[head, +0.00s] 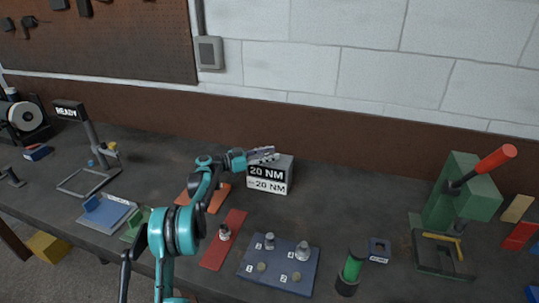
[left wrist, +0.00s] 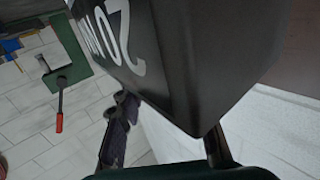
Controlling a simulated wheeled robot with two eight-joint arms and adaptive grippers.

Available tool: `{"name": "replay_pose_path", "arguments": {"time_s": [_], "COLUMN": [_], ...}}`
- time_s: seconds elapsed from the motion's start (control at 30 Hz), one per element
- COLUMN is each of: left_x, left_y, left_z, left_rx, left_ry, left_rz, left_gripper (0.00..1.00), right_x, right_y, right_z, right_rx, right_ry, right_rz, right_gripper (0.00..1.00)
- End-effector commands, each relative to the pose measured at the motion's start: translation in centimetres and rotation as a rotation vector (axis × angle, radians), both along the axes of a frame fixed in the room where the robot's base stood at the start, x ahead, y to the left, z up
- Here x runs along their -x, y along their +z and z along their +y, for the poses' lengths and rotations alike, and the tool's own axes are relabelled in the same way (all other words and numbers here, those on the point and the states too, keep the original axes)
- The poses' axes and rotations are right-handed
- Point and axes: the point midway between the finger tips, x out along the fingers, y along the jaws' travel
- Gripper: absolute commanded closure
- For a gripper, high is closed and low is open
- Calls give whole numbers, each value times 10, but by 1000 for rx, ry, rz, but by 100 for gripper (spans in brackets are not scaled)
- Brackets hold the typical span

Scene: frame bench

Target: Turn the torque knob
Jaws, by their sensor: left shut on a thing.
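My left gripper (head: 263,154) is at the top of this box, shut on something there. The torque knob is not clearly seen; the fingers and the box hide it. In the left wrist view the dark box (left wrist: 195,60) with large 20 NM lettering fills the upper middle, close to my left gripper's fingers (left wrist: 167,140). My right gripper is not in view.
A blue numbered plate (head: 279,281) with several metal pieces and a red strip (head: 212,256) lie in front. A green press (head: 460,195) with a red-tipped lever stands at right.

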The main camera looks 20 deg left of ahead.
Motion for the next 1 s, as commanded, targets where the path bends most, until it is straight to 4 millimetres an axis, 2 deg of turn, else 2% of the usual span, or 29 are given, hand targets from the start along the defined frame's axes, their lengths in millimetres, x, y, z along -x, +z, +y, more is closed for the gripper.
{"name": "replay_pose_path", "arguments": {"time_s": [0.17,0.2,0.27,0.53,0.67,0.77,1.0], "left_x": [0,0,0,0,4,12,43], "left_y": [0,0,0,0,0,0,0], "left_z": [0,0,0,0,7,19,63], "left_rx": [0,0,0,0,0,0,0], "left_ry": [1,1,1,1,3,4,5], "left_rz": [0,0,0,0,0,0,0], "left_gripper": [94,57,42,42,42,42,42], "right_x": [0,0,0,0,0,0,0], "right_y": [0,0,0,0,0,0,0], "right_z": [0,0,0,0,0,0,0], "right_rx": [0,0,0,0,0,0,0], "right_ry": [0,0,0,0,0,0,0], "right_rz": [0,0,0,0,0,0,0], "right_gripper": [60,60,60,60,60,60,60]}}
